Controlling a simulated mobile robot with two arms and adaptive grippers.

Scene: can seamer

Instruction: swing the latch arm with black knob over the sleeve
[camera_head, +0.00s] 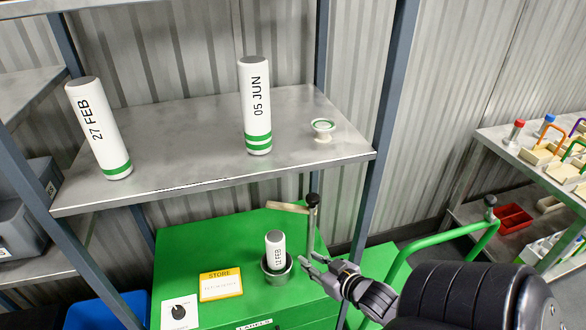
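The latch arm (288,207) is a tan bar above the green machine top, with a dark upright post and black knob (313,200) at its right end. A white sleeve (275,246) marked 12 FEB stands upright in a round metal cup (277,272). The bar lies behind the sleeve in the picture, not across its top. My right gripper (306,268) is just right of the cup and below the knob, its fingers apart and pointing left, with nothing seen between them. Whether it touches the post is unclear. My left gripper is out of view.
Above, a grey shelf (190,150) holds two tall white cylinders (255,105) (98,130) and a small white-green piece (322,129). A yellow STORE card (220,284) and a dial plate (180,311) are left of the cup. A green tubular handle (430,237) rises at right.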

